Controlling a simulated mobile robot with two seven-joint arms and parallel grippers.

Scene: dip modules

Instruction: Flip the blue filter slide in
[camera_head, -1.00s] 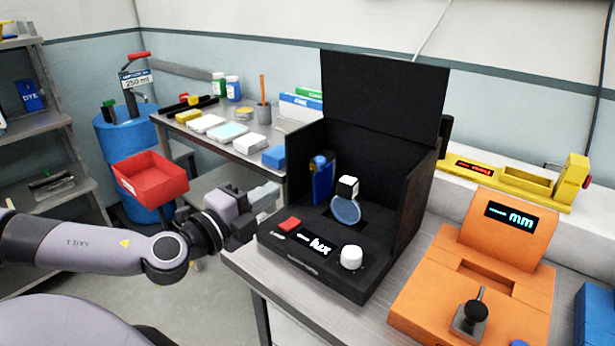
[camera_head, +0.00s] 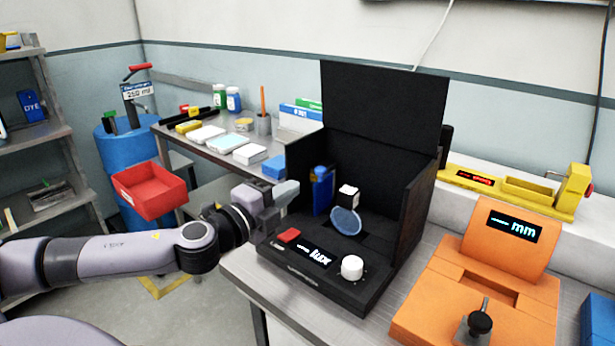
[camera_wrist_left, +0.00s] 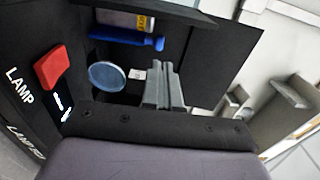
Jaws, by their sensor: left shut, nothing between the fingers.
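The blue filter slide (camera_head: 322,193) stands upright inside the open black lux box (camera_head: 325,275), near its left wall, with a round blue knob on top. In the left wrist view the slide shows as a blue bar (camera_wrist_left: 128,38) near the top. My left gripper (camera_head: 290,191) is at the box's left side, close to the slide but apart from it. Its fingers (camera_wrist_left: 163,75) are shut and empty. A round pale blue lens (camera_head: 346,221) stands in the box below a black block with a white top (camera_head: 348,193). My right gripper is not in view.
The box's front panel carries a red button (camera_head: 289,236) and a white knob (camera_head: 352,267). Its tall black lid (camera_head: 382,110) stands open behind. An orange device (camera_head: 480,290) is on the right. A red bin (camera_head: 150,190) and a side table are on the left.

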